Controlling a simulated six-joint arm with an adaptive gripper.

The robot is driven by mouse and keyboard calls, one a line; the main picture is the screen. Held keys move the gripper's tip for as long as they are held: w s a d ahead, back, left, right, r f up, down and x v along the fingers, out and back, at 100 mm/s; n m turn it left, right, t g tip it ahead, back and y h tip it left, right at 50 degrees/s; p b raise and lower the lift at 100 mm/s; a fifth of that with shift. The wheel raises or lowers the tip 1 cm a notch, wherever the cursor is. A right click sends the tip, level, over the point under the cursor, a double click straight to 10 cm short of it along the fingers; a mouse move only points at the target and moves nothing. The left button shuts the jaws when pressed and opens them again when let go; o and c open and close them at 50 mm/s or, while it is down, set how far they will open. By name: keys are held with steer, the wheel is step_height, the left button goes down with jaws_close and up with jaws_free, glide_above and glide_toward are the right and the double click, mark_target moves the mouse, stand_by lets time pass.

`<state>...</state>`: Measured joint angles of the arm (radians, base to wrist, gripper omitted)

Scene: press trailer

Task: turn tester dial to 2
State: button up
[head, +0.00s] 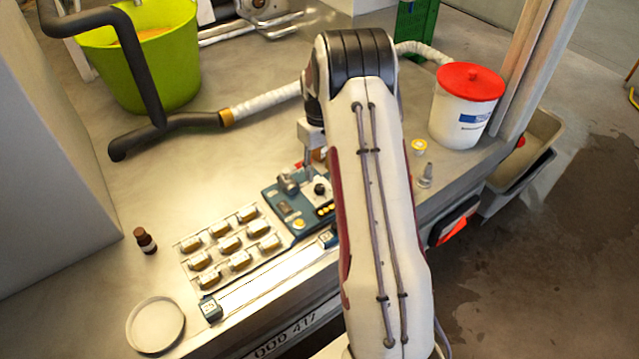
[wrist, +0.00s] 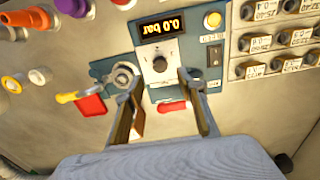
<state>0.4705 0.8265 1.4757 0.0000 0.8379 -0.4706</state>
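The tester (head: 287,213) is a blue box on the metal bench in the head view; its blue panel (wrist: 205,85) also shows in the wrist view. The black dial (wrist: 160,64) sits on a pale plate beside the display. It also shows in the head view (head: 320,188). The dial's scale and setting are too small to read. My gripper (wrist: 160,78) is open and empty, its two fingertips apart on either side of the dial's near edge. I cannot tell whether they touch it.
A round metal fitting (wrist: 123,76) and a yellow-handled valve (wrist: 80,96) with a red tag sit beside the dial. A red piece (wrist: 172,107) lies between my fingers. Labelled blocks (head: 229,244) stand in rows left of the tester. A white bucket (head: 464,112) stands right.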

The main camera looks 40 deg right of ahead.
mark_target(319, 187)
steer(key=shift+f, duration=3.35)
jaws_close()
